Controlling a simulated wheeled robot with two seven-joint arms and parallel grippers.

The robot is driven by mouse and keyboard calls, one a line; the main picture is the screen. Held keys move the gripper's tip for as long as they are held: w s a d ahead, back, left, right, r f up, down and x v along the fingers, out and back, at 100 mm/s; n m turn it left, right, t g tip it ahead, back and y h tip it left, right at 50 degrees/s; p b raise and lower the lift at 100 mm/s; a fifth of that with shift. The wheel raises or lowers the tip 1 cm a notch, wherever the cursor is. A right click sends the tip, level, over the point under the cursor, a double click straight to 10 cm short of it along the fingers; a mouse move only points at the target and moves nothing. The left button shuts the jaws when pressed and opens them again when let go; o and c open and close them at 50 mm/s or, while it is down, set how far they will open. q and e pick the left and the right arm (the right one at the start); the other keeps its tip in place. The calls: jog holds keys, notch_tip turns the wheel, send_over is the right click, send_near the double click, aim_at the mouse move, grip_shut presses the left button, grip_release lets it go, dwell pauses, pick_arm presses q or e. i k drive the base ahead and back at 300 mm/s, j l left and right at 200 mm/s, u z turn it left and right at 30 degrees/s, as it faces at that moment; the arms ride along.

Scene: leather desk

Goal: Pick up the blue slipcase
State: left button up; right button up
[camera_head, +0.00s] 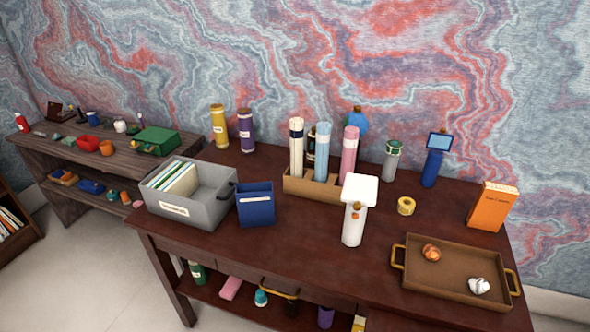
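The blue slipcase (256,211) stands upright on the dark wooden desk, left of the middle. It looks like an open-topped box with a small pale label on its front. It stands just to the right of the grey file box (183,213), close to that box's handle. Nothing covers its front. Neither of my grippers is in view, so I cannot see their state.
A brown rack (312,189) with tall tubes stands behind and right of the slipcase. A white item with a flat top (354,217) stands farther right. A brown tray (446,290) lies at the right. The desk (300,235) is clear between slipcase and white item.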

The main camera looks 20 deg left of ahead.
aim_at(256, 201)
jog(key=j+z, duration=0.3)
jog(key=j, duration=0.6)
jog(key=j+z, duration=0.25)
jog(key=j, duration=0.6)
jog(key=k, duration=0.05)
